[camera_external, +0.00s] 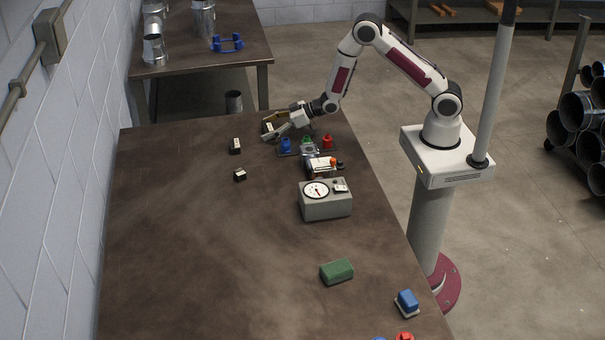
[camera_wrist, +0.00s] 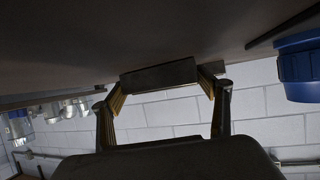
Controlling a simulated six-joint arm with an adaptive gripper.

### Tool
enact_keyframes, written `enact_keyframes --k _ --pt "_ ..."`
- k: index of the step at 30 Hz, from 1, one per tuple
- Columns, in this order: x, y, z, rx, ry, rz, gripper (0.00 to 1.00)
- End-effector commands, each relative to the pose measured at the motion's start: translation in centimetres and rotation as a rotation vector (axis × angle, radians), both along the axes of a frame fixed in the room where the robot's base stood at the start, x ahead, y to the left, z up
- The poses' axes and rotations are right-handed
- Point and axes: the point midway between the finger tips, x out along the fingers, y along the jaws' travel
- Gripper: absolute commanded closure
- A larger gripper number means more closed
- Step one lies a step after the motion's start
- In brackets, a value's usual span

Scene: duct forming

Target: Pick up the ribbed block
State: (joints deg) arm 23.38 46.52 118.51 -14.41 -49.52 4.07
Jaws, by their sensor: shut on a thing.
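My gripper (camera_external: 269,129) is at the far end of the brown table, reaching left from the arm. It is shut on a small dark block (camera_external: 267,126) with a pale mark. In the wrist view the dark block (camera_wrist: 159,75) sits between the two fingertips, close to the table surface. I cannot make out ribs on it, nor whether it touches the table. Two other dark blocks with pale marks lie on the table to the left and nearer: one upright-looking block (camera_external: 235,146) and a smaller one (camera_external: 240,175).
A grey gauge box (camera_external: 325,204) and a green block (camera_external: 337,271) are nearer. The table's left side is clear.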

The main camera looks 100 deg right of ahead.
Motion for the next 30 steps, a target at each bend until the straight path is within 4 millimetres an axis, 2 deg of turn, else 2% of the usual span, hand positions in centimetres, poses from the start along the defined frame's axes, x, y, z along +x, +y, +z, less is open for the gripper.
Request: enact_keyframes --k 8,24,30 --pt "0.2 -0.1 1.8 -0.002 -0.007 0.0 0.65" --pt "0.1 0.0 7.7 -0.002 -0.009 0.0 0.65" --pt "0.2 0.0 9.3 -0.002 -0.008 0.0 0.65"
